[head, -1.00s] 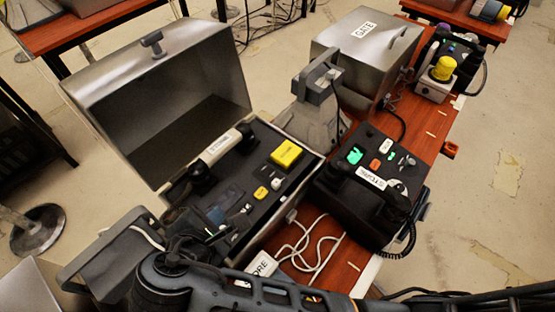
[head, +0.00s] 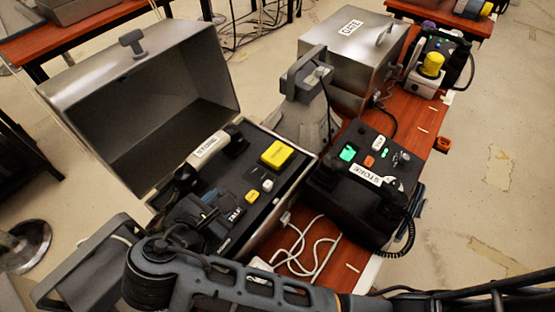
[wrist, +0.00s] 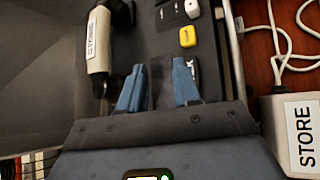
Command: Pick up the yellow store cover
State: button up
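The yellow store cover appears to be the large yellow block (head: 277,154) on the dark panel of the open metal case. It sits near the panel's right back corner, and the wrist view does not show it. A smaller yellow button (head: 252,196) is nearer me on the same panel; it also shows in the wrist view (wrist: 187,36). My gripper (wrist: 159,66) has its two blue fingers apart with nothing seen between them. It is over the near part of the panel, short of both yellow pieces. In the head view my arm partly hides it.
A handset labelled STORE (head: 210,146) lies along the panel's left side, beside the raised lid (head: 140,90). A black phone (head: 365,200) stands to the right. A closed metal box (head: 352,55) is behind. White cables (head: 305,250) lie on the red table.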

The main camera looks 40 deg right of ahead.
aim_at(275, 155)
jog(key=o, duration=0.8)
jog(key=w+d+f+g+h+b, duration=0.1)
jog(key=d, duration=0.2)
jog(key=w+d+f+g+h+b, duration=0.1)
jog(key=d+b, duration=0.1)
jog(key=d, duration=0.2)
jog(key=w+d+f+n+g+h+b, duration=0.1)
jog(key=d+h+b, duration=0.1)
jog(key=d, duration=0.1)
jog(key=shift+w+d+f, duration=0.15)
jog(key=shift+d, duration=0.15)
jog(key=shift+c, duration=0.2)
jog(key=o, duration=0.3)
jog(key=shift+d+h, duration=0.4)
jog(key=shift+d, duration=0.2)
jog(key=shift+x, duration=3.7)
